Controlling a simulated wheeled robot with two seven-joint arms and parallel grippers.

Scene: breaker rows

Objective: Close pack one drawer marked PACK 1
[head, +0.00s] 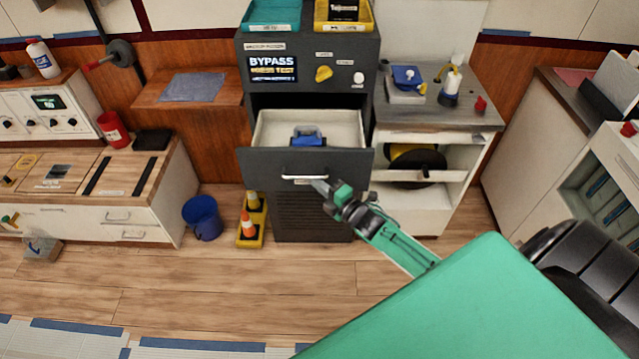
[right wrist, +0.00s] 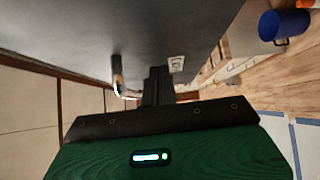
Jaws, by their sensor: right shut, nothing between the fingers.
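The dark grey drawer (head: 255,163) in the middle cabinet stands pulled out, with its pale inside showing and a blue and dark object (head: 308,136) lying in it. A small label (head: 308,182) sits under its handle (head: 304,177); I cannot read it. My right gripper (head: 319,186) is shut and empty at the drawer front, just right of the handle. In the right wrist view the fingers (right wrist: 157,88) point at the grey front (right wrist: 150,40), beside the handle (right wrist: 119,82) and not around it. Whether the fingertips touch the front I cannot tell. My left gripper is not in view.
Above the drawer are a BYPASS sign (head: 273,68) and a yellow knob (head: 323,73). A blue bucket (head: 202,217) and a yellow tray with orange cones (head: 249,225) stand on the floor at left. An open-fronted cabinet (head: 425,205) stands at right.

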